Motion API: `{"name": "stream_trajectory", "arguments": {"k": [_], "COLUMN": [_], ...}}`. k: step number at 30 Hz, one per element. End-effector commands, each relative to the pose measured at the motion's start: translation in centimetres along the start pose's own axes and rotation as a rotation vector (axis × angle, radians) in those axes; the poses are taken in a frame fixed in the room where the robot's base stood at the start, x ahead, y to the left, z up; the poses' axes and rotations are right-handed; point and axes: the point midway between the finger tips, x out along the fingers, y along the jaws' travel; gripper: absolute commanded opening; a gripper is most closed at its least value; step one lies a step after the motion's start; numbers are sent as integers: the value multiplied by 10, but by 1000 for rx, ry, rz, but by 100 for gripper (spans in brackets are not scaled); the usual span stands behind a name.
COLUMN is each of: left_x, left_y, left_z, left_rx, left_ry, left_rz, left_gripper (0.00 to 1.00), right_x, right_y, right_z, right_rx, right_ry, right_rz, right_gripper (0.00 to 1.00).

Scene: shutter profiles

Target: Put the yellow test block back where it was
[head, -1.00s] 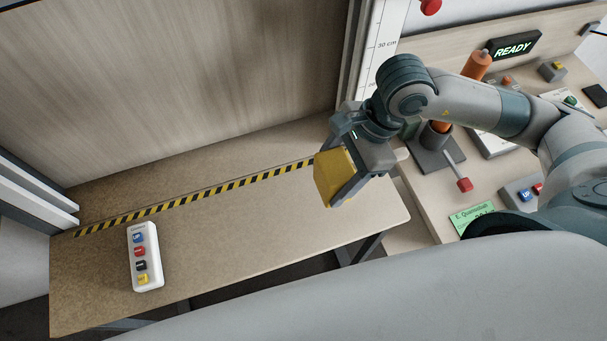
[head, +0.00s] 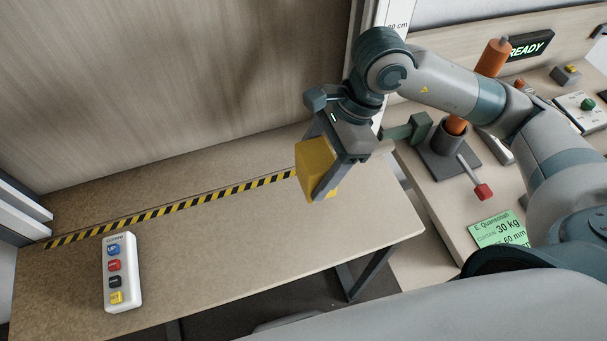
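The yellow test block (head: 315,165) is held in my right gripper (head: 318,168), above the right part of the wooden table. One finger shows along its right side, and the other is partly hidden behind it. The block appears tilted with the gripper and sits in front of the right end of the striped line. Whether its bottom touches the table is hard to tell. My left gripper is out of view.
A black-and-yellow striped line (head: 170,209) crosses the table (head: 250,235). A white button box (head: 120,272) lies at left. At right, a bench holds an orange cylinder device with a red-tipped lever (head: 482,192), a green card (head: 499,230) and a READY display (head: 531,46). The table's middle is clear.

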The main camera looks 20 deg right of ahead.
Motion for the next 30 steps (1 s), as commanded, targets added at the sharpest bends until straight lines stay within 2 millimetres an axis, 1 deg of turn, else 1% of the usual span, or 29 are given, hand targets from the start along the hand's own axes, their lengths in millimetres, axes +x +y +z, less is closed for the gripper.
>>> {"name": "stream_trajectory", "arguments": {"k": [1, 3, 9, 18, 22, 30], "left_x": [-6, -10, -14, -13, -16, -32], "left_y": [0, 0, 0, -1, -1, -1], "left_z": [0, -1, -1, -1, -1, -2], "left_rx": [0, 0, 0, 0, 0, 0], "left_ry": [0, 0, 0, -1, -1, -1], "left_rz": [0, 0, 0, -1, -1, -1], "left_gripper": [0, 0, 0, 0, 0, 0], "right_x": [1, 7, 19, 20, 23, 49], "right_y": [-6, -14, -27, -28, -28, -28], "right_z": [3, 3, 4, 4, 2, -8], "right_rx": [1, 2, -1, -1, 1, 2], "right_ry": [-1, 0, 0, 0, 0, 0], "right_rz": [2, 1, 0, -1, 0, 2], "right_gripper": [38, 38, 38, 38, 38, 38]}}
